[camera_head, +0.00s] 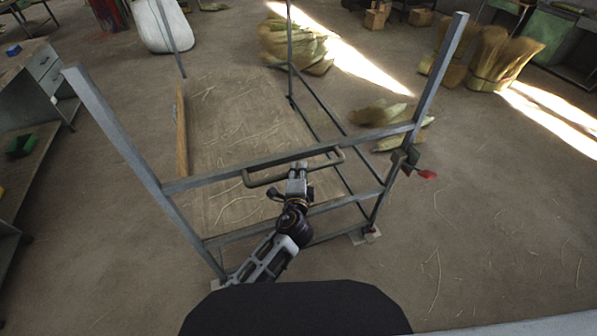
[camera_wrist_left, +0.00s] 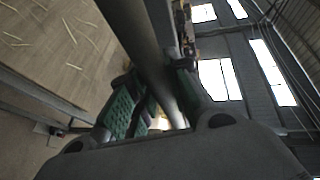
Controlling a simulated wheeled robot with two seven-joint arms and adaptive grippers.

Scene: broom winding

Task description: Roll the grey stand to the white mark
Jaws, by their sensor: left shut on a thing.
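The grey stand (camera_head: 125,140) is an open metal frame with tall posts and a low wooden deck (camera_head: 225,120), standing in front of me. A bent handle (camera_head: 262,181) sticks out from its near crossbar. My left gripper (camera_head: 298,168) is shut on the handle's middle. In the left wrist view the handle bar (camera_wrist_left: 138,35) runs between the green-padded fingers of the left gripper (camera_wrist_left: 155,98). A dark fitting with a red lever (camera_head: 427,174) sits on the near right post. A pale strip (camera_head: 530,326) crosses the bottom right corner; I cannot tell if it is the white mark.
Straw bundles (camera_head: 390,118) lie just right of the stand, with more (camera_head: 295,45) behind it. Large bundles (camera_head: 500,58) stand at the back right. A workbench (camera_head: 40,155) stands along the left. A white sack (camera_head: 160,25) is at the back. The floor at right is mostly clear.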

